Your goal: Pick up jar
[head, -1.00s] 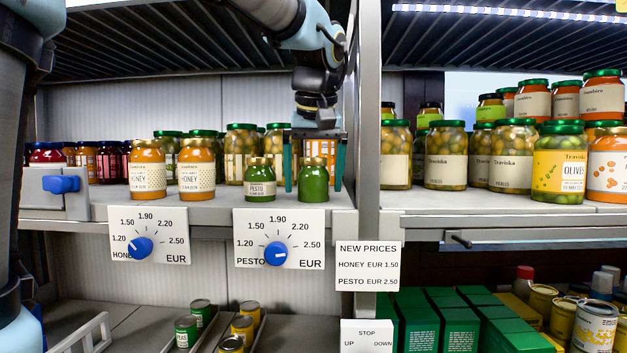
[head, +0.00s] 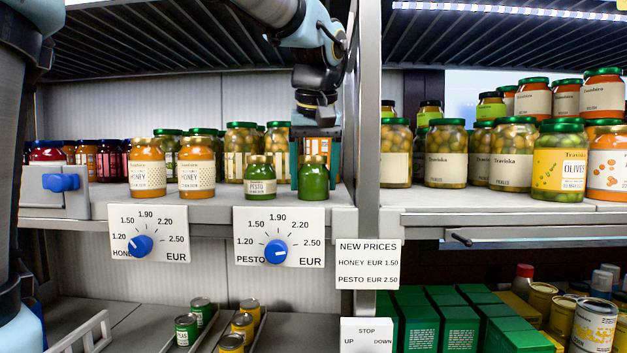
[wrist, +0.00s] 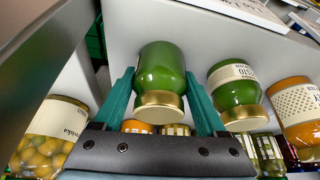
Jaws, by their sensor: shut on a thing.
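A small green jar with a gold lid (head: 313,182) stands upright near the shelf's front edge, above the pesto dial. My gripper (head: 313,168) reaches down over it from above, its two teal fingers closed on the jar's sides. A second green jar, labelled pesto (head: 260,182), stands just to the left. It also shows in the wrist view (wrist: 236,90), beside the right-hand finger.
Two honey jars (head: 147,170) stand further left on the shelf (head: 110,205). Taller jars (head: 241,150) stand close behind the held jar. The upper shelf is overhead.

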